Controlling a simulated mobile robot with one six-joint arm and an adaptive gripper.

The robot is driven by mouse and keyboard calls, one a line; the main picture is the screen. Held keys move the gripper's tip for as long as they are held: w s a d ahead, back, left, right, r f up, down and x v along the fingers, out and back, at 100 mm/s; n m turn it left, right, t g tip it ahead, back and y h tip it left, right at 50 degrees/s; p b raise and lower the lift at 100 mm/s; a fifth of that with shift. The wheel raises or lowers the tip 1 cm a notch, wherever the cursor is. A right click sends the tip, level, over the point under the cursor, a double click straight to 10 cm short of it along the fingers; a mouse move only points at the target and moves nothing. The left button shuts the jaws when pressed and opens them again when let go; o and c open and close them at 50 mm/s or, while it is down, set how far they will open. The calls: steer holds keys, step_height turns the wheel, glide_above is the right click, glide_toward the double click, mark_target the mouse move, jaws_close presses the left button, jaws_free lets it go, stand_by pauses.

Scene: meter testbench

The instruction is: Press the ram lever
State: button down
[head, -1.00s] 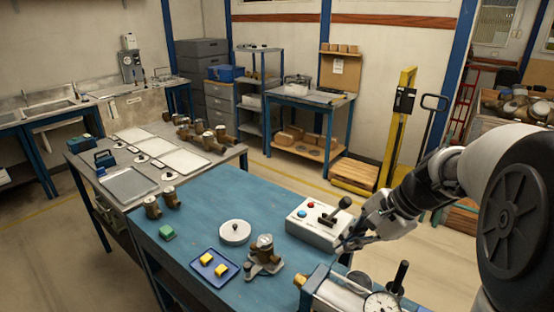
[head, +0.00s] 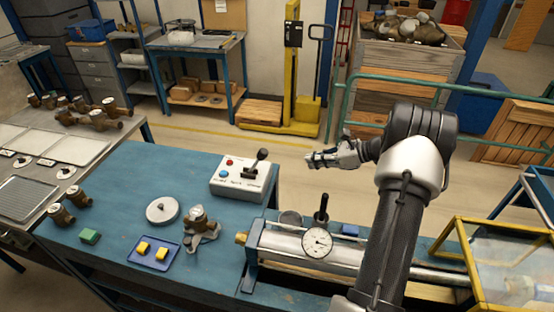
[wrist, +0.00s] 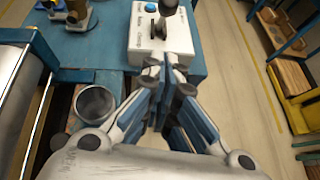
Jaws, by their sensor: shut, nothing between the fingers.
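A white control box (head: 238,182) stands at the right end of the blue bench. A second upright black handle (head: 322,208) stands behind the steel cylinder, near a dial gauge (head: 317,242). I cannot tell which one is the ram lever. My gripper (head: 312,160) is shut and empty, right of the control box and apart from it. In the wrist view my fingers (wrist: 167,85) point toward the box.
A long steel cylinder (head: 345,258) lies along the bench's front right. A brass meter (head: 197,217) in a clamp, a round white lid (head: 162,211) and a blue tray (head: 140,255) with yellow blocks sit left of it. A clear yellow-framed guard (head: 515,260) stands at right.

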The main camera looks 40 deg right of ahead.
steer(key=w+r+b+x, duration=0.1)
steer(key=r+x, duration=0.1)
steer(key=x, duration=1.1)
steer(key=shift+a+r+b, duration=0.3)
steer(key=shift+w+r, duration=0.1)
steer(key=shift+w, duration=0.05)
